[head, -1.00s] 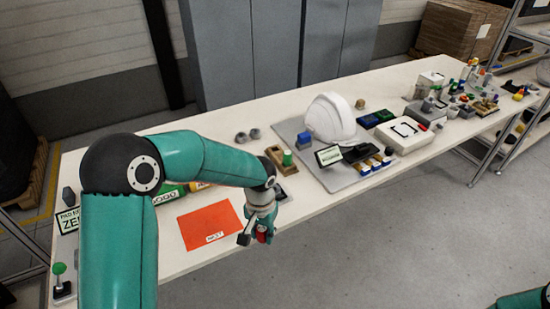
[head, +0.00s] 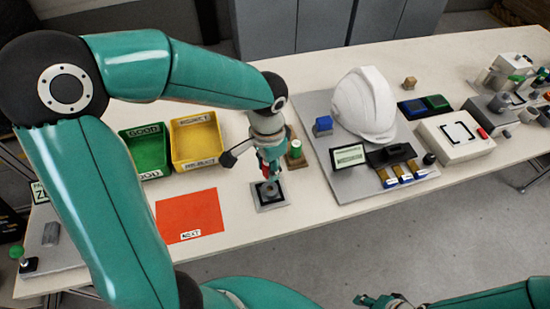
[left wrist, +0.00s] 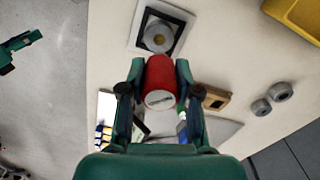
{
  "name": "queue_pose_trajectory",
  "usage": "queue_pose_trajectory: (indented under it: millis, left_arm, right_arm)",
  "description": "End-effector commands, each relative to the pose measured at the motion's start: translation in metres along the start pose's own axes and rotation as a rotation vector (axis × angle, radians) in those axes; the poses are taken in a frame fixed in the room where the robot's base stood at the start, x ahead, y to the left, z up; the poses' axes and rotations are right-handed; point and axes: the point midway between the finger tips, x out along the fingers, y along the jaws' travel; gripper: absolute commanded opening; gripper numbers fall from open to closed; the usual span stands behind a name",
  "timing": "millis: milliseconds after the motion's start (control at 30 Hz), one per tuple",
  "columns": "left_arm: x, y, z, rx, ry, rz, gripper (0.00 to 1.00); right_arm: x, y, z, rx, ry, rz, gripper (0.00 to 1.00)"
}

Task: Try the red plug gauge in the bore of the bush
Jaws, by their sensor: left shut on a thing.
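My left gripper (head: 265,160) is shut on the red plug gauge, which shows as a red cylinder (left wrist: 160,82) between the fingers in the left wrist view. In the head view the fingers mostly hide it. The bush (head: 269,188) is a grey ring on a dark square of a light plate (head: 272,205). The gauge is over or close to the bush; I cannot tell the gap. My right gripper (head: 375,300) is at the bottom edge, its jaws unclear.
A wooden block with a green-topped piece (head: 295,149) stands close behind the bush. An orange mat (head: 190,217) lies to the left, with green (head: 147,150) and yellow (head: 196,140) bins behind. A grey board (head: 350,187) with a white helmet shell (head: 365,103) is to the right.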

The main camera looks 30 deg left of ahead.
Motion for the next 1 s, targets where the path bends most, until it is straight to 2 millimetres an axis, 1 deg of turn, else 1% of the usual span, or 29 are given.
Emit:
queue_pose_trajectory:
  millis: [33,533,700,1000]
  left_arm:
    - [0.005,0.000,-0.001,0.001,0.000,0.000,0.07]
    - [0.046,0.002,-0.004,0.009,-0.001,0.000,0.07]
    - [0.051,0.002,-0.005,0.010,0.000,0.000,0.07]
    - [0.051,0.002,-0.005,0.010,0.000,0.000,0.07]
  right_arm:
    - [0.004,0.002,0.000,0.000,0.000,0.000,0.40]
    - [0.035,0.013,0.000,0.000,0.000,0.000,0.40]
    - [0.039,0.014,-0.001,0.000,0.001,0.000,0.40]
    - [0.039,0.014,-0.001,0.000,0.001,0.000,0.40]
